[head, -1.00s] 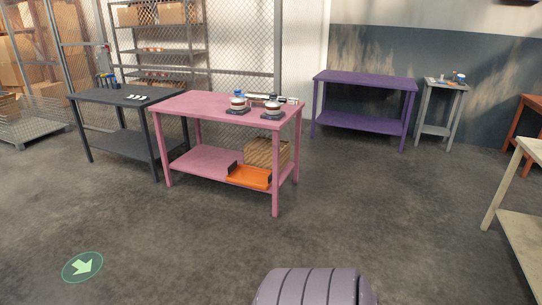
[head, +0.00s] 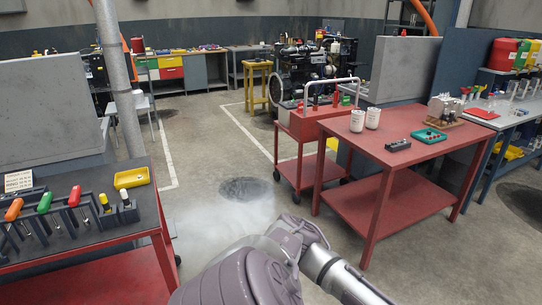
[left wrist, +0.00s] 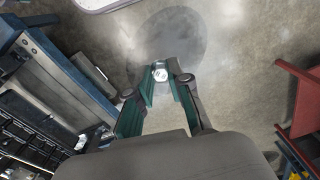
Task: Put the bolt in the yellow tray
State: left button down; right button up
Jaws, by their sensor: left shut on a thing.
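In the left wrist view my left gripper (left wrist: 161,80) is shut on a small shiny metal bolt (left wrist: 160,72), which sits between its fingertips above the concrete floor. Only part of the bolt shows. The yellow tray (head: 131,178) is in the head view at the left. It is a small shallow tray on the back right of a dark-topped red bench (head: 95,236). The tray is well apart from the gripper, which does not show in the head view. My right gripper is not in view.
A rack of coloured-handle tools (head: 73,197) stands beside the tray. A grey pole (head: 116,80) rises behind the bench. A red table (head: 421,158) and red cart (head: 300,129) stand at the right. Open floor (head: 225,160) lies between.

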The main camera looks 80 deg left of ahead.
aim_at(132, 178)
jog(key=i+j+u, duration=0.2)
jog(key=j+u, duration=0.2)
jog(key=i+j+u, duration=0.25)
jog(key=u, duration=0.2)
jog(key=i+j+u, duration=0.55)
jog(key=u, duration=0.25)
jog(key=i+u, duration=0.45)
jog(key=i+j+u, duration=0.1)
jog(key=i+u, duration=0.15)
jog(key=u, duration=0.2)
jog(key=i+u, duration=0.3)
jog(key=u, duration=0.2)
jog(key=i+l+u, duration=0.1)
jog(key=i+u, duration=0.2)
jog(key=u, duration=0.15)
jog(key=i+l+u, duration=0.2)
jog(key=u, duration=0.25)
